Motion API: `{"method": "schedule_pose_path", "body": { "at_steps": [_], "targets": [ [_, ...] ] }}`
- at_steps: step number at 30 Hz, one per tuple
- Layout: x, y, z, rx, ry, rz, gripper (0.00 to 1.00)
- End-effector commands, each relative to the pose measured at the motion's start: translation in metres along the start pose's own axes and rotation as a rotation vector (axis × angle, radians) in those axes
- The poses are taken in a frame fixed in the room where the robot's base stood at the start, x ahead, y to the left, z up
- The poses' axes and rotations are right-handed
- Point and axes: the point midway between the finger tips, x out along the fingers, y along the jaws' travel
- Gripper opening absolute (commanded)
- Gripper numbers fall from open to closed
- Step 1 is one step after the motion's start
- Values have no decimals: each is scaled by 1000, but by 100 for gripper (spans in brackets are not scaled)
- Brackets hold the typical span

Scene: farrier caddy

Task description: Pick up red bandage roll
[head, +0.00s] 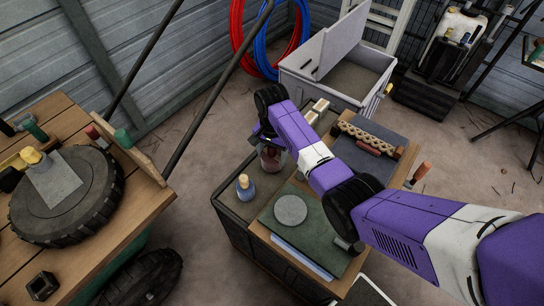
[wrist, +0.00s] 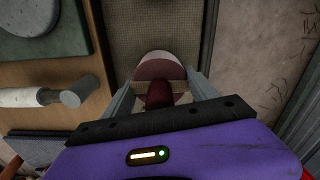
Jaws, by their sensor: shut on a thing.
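The red bandage roll (wrist: 158,70) is between my gripper's two fingers in the wrist view, with a paler rounded edge at its far side. My gripper (wrist: 161,82) is shut on it, one finger on each side. In the head view my gripper (head: 270,147) points down over the left part of the caddy top, and the dark red roll (head: 271,160) shows just below it. My purple arm hides part of the caddy. Whether the roll touches the surface under it is hard to tell.
A blue bottle (head: 245,188) with a tan cap stands close by at the left. A grey disc (head: 290,210) lies on a green pad nearer me. Tan blocks (head: 318,109) sit behind my gripper. A bench with a tyre (head: 100,195) is at the left, a grey bin (head: 345,75) behind.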

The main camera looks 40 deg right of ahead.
Motion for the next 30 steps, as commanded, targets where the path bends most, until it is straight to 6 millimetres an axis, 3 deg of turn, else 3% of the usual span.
{"method": "schedule_pose_path", "body": {
  "at_steps": [5, 15, 21, 30],
  "targets": [
    [-32, -1, -1, -1, 4, -4, 11],
    [-129, -2, -1, -1, 4, -5, 11],
    [-174, 0, 0, 0, 0, 1, 11],
    [-189, 0, 0, 0, 0, 0, 11]
  ]
}}
